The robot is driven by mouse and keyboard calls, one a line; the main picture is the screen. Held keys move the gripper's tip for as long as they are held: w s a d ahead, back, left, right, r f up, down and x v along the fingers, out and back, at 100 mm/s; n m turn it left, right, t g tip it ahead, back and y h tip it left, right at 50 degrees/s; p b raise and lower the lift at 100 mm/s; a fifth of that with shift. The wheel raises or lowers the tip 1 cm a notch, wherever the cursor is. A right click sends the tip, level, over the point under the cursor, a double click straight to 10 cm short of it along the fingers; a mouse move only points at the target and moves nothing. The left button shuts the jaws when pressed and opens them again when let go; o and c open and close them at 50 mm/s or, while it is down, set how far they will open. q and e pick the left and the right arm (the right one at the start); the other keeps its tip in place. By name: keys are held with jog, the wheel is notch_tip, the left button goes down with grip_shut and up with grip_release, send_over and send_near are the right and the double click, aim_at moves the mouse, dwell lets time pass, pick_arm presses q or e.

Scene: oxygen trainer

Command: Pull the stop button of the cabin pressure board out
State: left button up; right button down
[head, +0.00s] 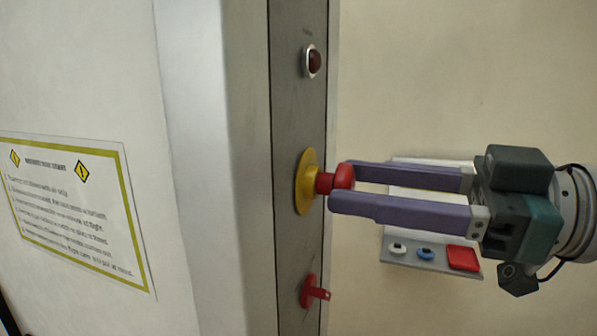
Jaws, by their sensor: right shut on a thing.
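The cabin pressure board (295,120) is a narrow grey panel that stands upright in the middle of the head view. The red stop button (325,182) sticks out of a yellow disc (305,182) at its mid height. My right gripper (340,186) comes in from the right, with two purple fingers shut on the head of the stop button. The fingers hide part of the button's head. My left gripper is not in view.
A dark red lamp (314,61) sits above the button and a red switch (314,292) below it. A shelf (433,266) with small white, blue and red items is behind my right gripper. A yellow-bordered sign (80,210) is at the left.

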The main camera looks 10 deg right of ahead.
jog(key=shift+d, duration=0.1)
jog(key=shift+c, duration=1.7)
grip_release()
jog(key=shift+s+d, duration=0.1)
jog(key=shift+s, duration=0.05)
jog(key=shift+f, duration=0.1)
jog(key=b+v, duration=0.5)
jog(key=v, duration=0.4)
jog(key=shift+s+d, duration=0.3)
